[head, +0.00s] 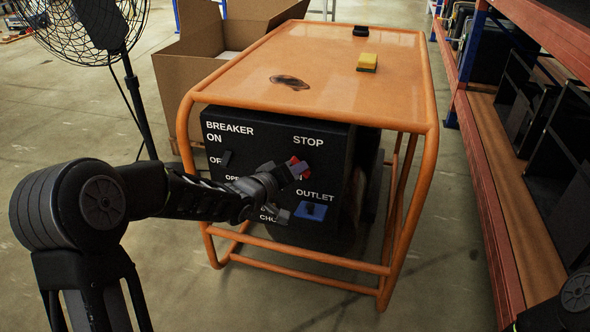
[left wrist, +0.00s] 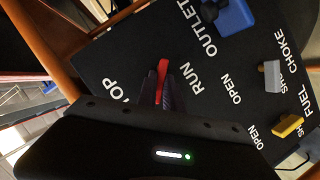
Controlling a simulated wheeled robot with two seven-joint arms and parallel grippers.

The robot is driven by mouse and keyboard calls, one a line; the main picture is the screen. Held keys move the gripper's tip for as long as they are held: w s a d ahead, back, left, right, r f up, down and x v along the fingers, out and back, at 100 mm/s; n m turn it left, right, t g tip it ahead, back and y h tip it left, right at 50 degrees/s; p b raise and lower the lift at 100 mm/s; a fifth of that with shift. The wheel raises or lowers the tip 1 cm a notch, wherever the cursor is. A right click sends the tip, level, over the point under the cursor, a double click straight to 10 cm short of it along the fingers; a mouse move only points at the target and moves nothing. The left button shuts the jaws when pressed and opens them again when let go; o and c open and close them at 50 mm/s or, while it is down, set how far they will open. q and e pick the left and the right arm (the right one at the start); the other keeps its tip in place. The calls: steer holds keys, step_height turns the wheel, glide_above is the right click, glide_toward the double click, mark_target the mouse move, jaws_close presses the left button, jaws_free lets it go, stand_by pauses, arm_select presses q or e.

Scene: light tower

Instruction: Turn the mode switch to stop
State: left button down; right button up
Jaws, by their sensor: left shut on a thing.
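The mode switch has a red handle, seen in the left wrist view (left wrist: 162,70) between the words STOP and RUN on the black panel (left wrist: 130,50). In the head view only a bit of its red (head: 294,160) shows below STOP, mostly hidden by my gripper. My left gripper (head: 300,169) reaches the panel from the left and is shut on the red handle; its fingers (left wrist: 161,92) stand on both sides of the handle in the left wrist view. Which label the handle points to I cannot tell. My right gripper is not in view.
A blue part (head: 311,211) sits under OUTLET, close below my gripper. A grey knob (left wrist: 271,76) and a yellow lever (left wrist: 288,126) are on the panel. An orange tube frame (head: 430,150) surrounds the unit. A fan (head: 90,25) stands left, shelving (head: 480,160) right.

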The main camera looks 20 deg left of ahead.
arm_select(q)
steer(key=shift+d+r+m+g+y+p, duration=0.15)
steer(key=shift+d+m+y+p, duration=0.15)
steer(key=shift+m+y+p, duration=0.55)
steer(key=shift+d+r+m+g+y+p, duration=0.1)
steer(key=shift+d+m+y+p, duration=0.35)
steer(key=shift+m+p, duration=0.8)
steer(key=shift+d+r+m+g+y+p, duration=0.2)
steer(key=shift+m+y+p, duration=0.5)
steer(key=shift+m+p, duration=0.35)
steer(key=c, duration=1.5)
jaws_free()
